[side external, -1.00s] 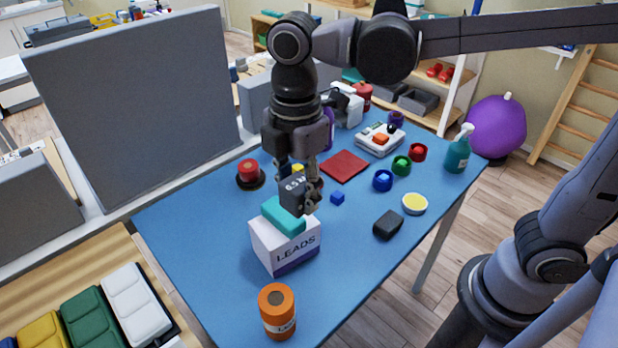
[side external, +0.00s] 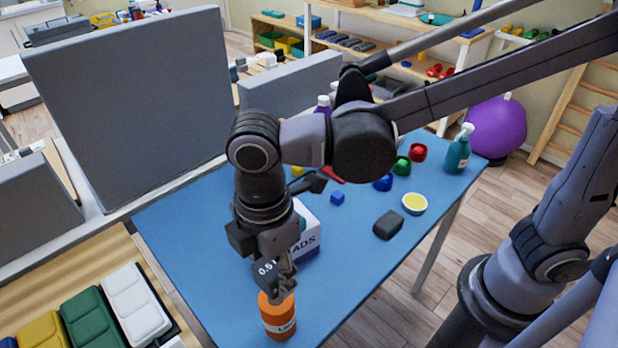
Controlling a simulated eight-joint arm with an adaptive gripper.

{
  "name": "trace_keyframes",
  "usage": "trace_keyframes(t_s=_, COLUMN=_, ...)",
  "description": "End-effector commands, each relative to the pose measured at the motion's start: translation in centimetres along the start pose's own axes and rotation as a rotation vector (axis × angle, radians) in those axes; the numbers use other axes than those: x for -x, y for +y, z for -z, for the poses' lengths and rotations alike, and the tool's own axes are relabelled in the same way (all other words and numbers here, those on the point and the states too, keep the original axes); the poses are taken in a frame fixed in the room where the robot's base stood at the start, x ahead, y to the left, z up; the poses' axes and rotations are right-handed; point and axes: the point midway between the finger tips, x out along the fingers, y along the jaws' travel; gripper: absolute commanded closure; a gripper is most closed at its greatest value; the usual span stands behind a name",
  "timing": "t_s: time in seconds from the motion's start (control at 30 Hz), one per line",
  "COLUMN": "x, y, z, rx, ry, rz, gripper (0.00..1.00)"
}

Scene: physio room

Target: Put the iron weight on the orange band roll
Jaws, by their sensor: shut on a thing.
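My gripper (side external: 282,290) is shut on the iron weight (side external: 265,271), a dark block with a pale "0.5" marking. The gripper points down and holds the weight at the top of the orange band roll (side external: 280,323). The roll stands upright near the front edge of the blue table, and its top is largely hidden by the gripper and weight. I cannot tell whether the weight touches the roll.
A white LEADS box (side external: 308,240) stands just behind my gripper, partly hidden by my arm. The blue table (side external: 345,275) is clear right of the roll.

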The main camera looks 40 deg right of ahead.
Motion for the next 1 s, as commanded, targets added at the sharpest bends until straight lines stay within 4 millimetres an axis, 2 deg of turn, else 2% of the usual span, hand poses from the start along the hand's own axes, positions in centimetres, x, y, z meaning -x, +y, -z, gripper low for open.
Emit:
trace_keyframes(t_s=0.17, x=-0.9, y=-0.1, z=0.4, rx=-0.001, ry=-0.001, rz=0.0, gripper=1.0)
trace_keyframes(t_s=0.47, x=-4.0, y=-0.1, z=0.3, rx=-0.001, ry=0.0, rz=0.0, gripper=1.0)
trace_keyframes(t_s=0.93, x=-4.5, y=-0.1, z=0.3, rx=-0.001, ry=0.0, rz=0.0, gripper=1.0)
trace_keyframes(t_s=0.97, x=-4.6, y=-0.1, z=0.3, rx=-0.001, ry=0.0, rz=0.0, gripper=0.52)
trace_keyframes(t_s=1.0, x=-4.6, y=-0.1, z=0.3, rx=-0.001, ry=0.0, rz=0.0, gripper=0.4)
